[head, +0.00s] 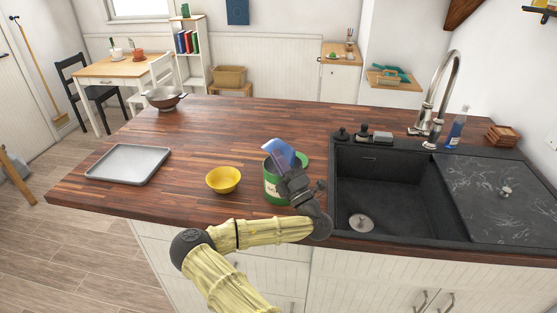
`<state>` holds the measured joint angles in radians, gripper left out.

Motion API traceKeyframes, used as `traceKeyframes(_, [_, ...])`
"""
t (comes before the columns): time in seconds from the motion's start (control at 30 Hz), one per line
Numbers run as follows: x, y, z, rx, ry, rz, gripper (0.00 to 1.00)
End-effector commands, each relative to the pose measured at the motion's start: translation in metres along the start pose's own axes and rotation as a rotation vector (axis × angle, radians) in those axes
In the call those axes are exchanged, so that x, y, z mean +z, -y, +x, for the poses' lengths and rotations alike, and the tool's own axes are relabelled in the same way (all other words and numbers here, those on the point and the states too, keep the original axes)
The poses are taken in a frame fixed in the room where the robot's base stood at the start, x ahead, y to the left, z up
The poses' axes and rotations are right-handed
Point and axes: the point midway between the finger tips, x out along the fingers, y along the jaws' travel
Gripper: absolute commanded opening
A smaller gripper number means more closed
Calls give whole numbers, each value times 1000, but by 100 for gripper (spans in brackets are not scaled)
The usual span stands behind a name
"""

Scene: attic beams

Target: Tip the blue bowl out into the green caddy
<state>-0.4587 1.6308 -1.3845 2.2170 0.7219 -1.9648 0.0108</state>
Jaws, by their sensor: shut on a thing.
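The blue bowl (279,152) is held up by my gripper (286,170), tilted steeply on its side. It is above the green caddy (272,187), which stands upright on the wooden counter. The caddy has a pale label on its front, and part of its green rim or lid shows to the right of the bowl. My gripper is shut on the bowl and hides the caddy's right side. The inside of the bowl and of the caddy cannot be made out.
A yellow bowl (223,180) stands just left of the caddy. A grey tray (128,164) lies farther left, and a metal colander (165,98) is at the back left. The black sink (375,185) is to the right. The counter's middle (255,120) is clear.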

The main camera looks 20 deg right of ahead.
Motion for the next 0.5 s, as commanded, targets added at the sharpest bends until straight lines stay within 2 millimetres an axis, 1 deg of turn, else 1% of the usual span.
traceKeyframes(0.5, [4,-34,21,1,0,-1,0])
